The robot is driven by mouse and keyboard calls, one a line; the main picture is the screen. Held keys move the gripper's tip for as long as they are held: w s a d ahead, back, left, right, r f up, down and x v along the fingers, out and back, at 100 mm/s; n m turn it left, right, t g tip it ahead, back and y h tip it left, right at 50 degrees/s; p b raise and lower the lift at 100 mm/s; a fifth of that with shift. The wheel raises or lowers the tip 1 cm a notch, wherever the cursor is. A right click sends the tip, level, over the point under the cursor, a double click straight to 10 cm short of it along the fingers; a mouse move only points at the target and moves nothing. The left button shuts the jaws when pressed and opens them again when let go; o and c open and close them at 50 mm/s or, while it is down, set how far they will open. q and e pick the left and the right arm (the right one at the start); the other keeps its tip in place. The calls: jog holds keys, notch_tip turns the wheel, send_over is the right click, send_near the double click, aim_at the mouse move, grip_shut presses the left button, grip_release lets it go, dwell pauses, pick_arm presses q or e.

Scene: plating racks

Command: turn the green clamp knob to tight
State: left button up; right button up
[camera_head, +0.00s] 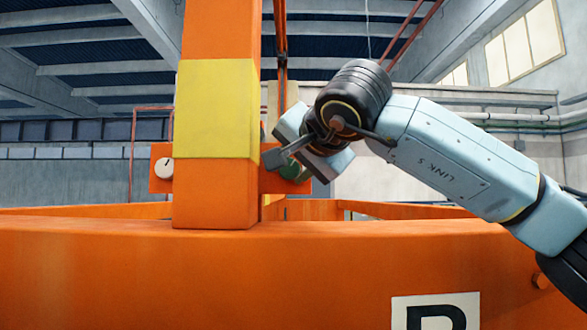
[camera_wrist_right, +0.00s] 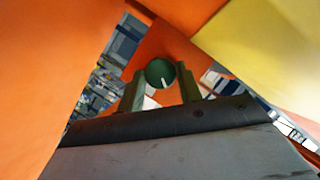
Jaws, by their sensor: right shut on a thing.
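The green clamp knob (camera_head: 290,169) is on an orange plate beside the orange post, partly hidden behind my right gripper in the head view. In the right wrist view the round green knob (camera_wrist_right: 160,73) with a white pointer line sits between the two fingers. My right gripper (camera_head: 285,158) is at the knob; its fingers also show in the right wrist view (camera_wrist_right: 160,88), one on each side of the knob, shut on it. The white line points down and slightly right in that view. My left gripper is not in view.
A white knob (camera_head: 166,168) is on the orange plate left of the post. The thick orange post (camera_head: 216,195) with a yellow band (camera_head: 217,110) stands close to my gripper. A wide orange beam (camera_head: 200,275) with a lettered white sign (camera_head: 400,312) crosses the front.

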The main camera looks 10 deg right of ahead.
jog(key=m+t+b, duration=0.1)
jog(key=m+b, duration=0.1)
jog(key=b, duration=0.2)
jog(key=m+t+y+b, duration=0.1)
jog(key=m+b, duration=0.2)
jog(key=b, duration=0.1)
jog(key=f+m+t+y+b, duration=0.1)
jog(key=m+b, duration=0.1)
jog(key=b, duration=0.2)
jog(key=shift+f+m+t+b, duration=0.1)
jog(key=shift+m+t+b, duration=0.2)
jog(key=shift+m+b, duration=0.1)
jog(key=shift+m+t+b, duration=0.4)
jog(key=shift+m+b, duration=0.5)
jog(key=shift+b, duration=0.1)
jog(key=o, duration=1)
jog(key=shift+s+d, duration=0.1)
jog(key=shift+s, duration=0.05)
